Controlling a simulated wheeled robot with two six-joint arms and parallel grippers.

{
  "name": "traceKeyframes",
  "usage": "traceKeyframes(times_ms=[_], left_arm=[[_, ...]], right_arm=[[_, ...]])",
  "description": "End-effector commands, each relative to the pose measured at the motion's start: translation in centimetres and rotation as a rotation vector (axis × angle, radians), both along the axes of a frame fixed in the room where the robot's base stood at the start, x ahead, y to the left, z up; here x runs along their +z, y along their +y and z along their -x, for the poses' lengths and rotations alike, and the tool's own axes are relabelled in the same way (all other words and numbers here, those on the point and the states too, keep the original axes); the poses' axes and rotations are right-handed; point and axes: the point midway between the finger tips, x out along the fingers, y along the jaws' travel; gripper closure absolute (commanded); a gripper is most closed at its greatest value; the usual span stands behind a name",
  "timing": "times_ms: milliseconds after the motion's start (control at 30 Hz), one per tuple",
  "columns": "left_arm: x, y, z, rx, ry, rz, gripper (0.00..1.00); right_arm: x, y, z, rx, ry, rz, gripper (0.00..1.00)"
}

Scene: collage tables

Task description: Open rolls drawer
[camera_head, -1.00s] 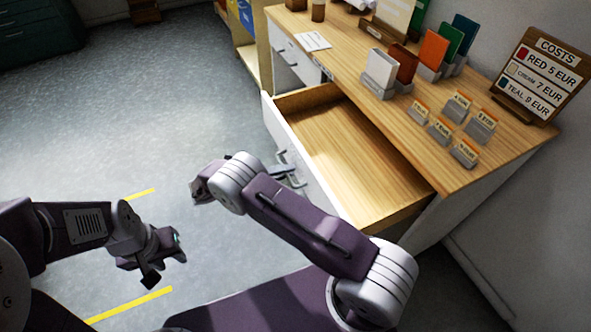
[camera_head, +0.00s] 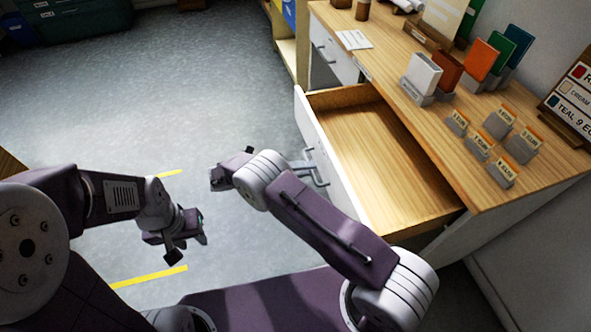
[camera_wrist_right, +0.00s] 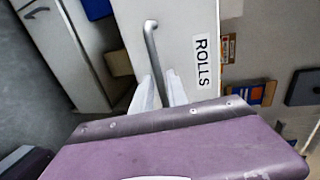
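The rolls drawer (camera_head: 360,150) stands pulled well out of the wooden-topped desk, and its inside looks empty. In the right wrist view its white front (camera_wrist_right: 190,20) bears the label ROLLS and a grey bar handle (camera_wrist_right: 152,40). My right gripper (camera_wrist_right: 161,82) is at this handle, with one pale finger on each side of it. Whether the fingers press on the bar is unclear.
The desktop (camera_head: 440,150) carries card holders, small price tags (camera_head: 480,145) and a costs board (camera_head: 570,100). A closed drawer (camera_head: 335,55) lies beyond the open one. The grey floor (camera_head: 170,90) left of the desk is clear, with yellow lines.

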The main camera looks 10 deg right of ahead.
Motion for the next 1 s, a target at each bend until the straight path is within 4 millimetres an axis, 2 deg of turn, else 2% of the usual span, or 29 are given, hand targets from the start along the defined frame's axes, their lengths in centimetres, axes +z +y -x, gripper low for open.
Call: traceKeyframes(times_ms=[200,400,1000], left_arm=[[-0.9,0.0,0.0,0.0,0.0,0.0,0.64],[-1.5,0.0,0.0,0.0,0.0,0.0,0.64],[-1.5,0.0,0.0,0.0,0.0,0.0,0.64]], right_arm=[[0.5,4.2,0.3,0.003,-0.003,-0.003,0.81],[1.1,6.7,0.5,0.0,-0.001,-0.002,0.81],[1.4,7.2,0.6,-0.001,0.001,-0.001,0.81]])
